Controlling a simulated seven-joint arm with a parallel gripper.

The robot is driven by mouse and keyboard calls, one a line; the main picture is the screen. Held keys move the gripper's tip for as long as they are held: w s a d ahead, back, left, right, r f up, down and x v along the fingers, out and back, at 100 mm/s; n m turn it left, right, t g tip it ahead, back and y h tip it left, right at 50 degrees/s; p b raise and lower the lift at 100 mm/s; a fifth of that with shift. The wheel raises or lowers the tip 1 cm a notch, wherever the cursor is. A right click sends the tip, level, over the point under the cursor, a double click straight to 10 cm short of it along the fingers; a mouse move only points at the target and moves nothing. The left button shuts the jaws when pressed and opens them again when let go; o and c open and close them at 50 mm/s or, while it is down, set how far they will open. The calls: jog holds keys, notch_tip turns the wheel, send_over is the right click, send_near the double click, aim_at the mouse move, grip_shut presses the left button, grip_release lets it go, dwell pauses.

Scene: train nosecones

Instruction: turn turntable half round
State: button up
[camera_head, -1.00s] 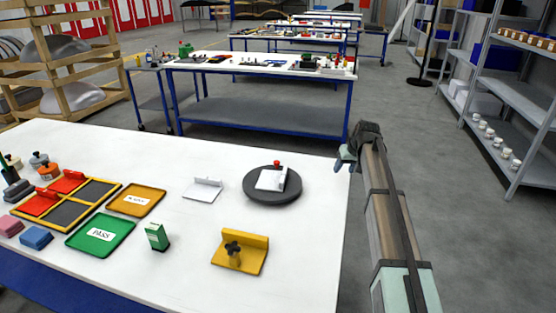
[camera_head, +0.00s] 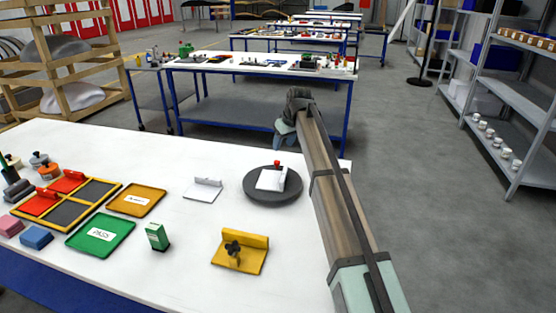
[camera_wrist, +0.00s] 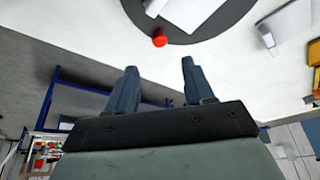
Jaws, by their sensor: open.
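The turntable is a dark grey round disc (camera_head: 273,197) near the right end of the white table. A white plate-like part (camera_head: 271,179) lies on it, and a red knob (camera_head: 277,163) stands at its far edge. My gripper (camera_head: 283,142) is above the table's far edge, just beyond the turntable. In the wrist view my gripper (camera_wrist: 158,78) has its two fingers apart with nothing between them. The red knob (camera_wrist: 159,38) shows ahead of the fingertips, apart from them, at the rim of the disc (camera_wrist: 215,28).
A white bracket (camera_head: 203,189) stands left of the turntable. A yellow fixture with a dark knob (camera_head: 240,252) is in front. A green box (camera_head: 157,236), green tray (camera_head: 100,236) and orange tray (camera_head: 137,200) lie farther left. White table around the turntable is clear.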

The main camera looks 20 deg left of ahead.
aim_at(277, 161)
jog(key=x, duration=1)
jog(key=shift+r, duration=0.1)
jog(key=shift+c, duration=0.2)
grip_shut()
